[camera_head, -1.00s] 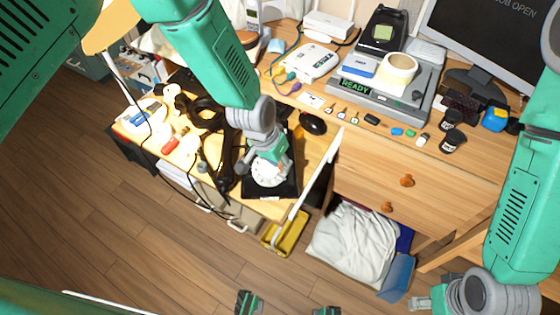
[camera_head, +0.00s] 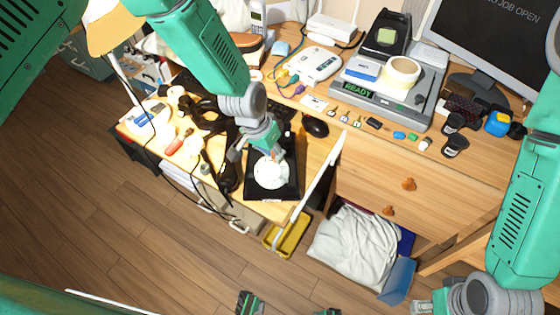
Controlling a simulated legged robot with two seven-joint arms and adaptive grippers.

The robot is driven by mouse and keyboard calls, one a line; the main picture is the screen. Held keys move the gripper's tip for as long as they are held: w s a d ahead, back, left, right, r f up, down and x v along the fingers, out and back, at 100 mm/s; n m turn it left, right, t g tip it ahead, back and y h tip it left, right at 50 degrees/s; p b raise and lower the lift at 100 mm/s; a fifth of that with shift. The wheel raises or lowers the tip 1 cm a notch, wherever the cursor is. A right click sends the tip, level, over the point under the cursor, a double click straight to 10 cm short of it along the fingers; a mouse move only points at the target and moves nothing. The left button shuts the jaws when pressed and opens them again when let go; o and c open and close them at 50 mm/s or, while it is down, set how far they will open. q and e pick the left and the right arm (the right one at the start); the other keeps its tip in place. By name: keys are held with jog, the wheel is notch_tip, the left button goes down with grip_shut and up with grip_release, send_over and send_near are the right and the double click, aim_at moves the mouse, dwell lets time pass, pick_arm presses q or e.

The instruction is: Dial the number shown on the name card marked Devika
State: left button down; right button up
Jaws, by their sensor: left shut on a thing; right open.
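A black phone (camera_head: 286,190) with a round white dial (camera_head: 271,174) stands on the lower wooden desk. My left gripper (camera_head: 266,146) is just above the dial's upper edge in the picture; its fingertips are small here. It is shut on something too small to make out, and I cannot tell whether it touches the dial. Most of the dial face is in view, but its digits are unreadable. A small white card (camera_head: 313,102) lies on the upper desk; its writing is unreadable, so I cannot tell whether it is Devika's. My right gripper (camera_head: 420,307) is open at the bottom right, away from the desks.
Black cords and dark items crowd the desk left of the phone. A white panel edge (camera_head: 318,182) rises right of the phone. A grey machine (camera_head: 385,95) marked READY and a monitor (camera_head: 492,40) stand on the upper desk.

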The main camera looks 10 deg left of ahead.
pick_arm(q)
jog(key=shift+w+a+r, duration=0.35)
jog(key=shift+w+a, duration=0.15)
jog(key=shift+a, duration=0.2)
jog(key=shift+f, duration=0.1)
jog(key=shift+w+f+b, duration=0.25)
jog(key=shift+f+b, duration=0.1)
jog(key=shift+f, duration=0.15)
jog(key=shift+w+f+b, duration=0.15)
jog(key=shift+f+b, duration=0.15)
jog(key=shift+f, duration=0.15)
dwell(0.3)
dwell(0.4)
jog(key=shift+d, duration=0.65)
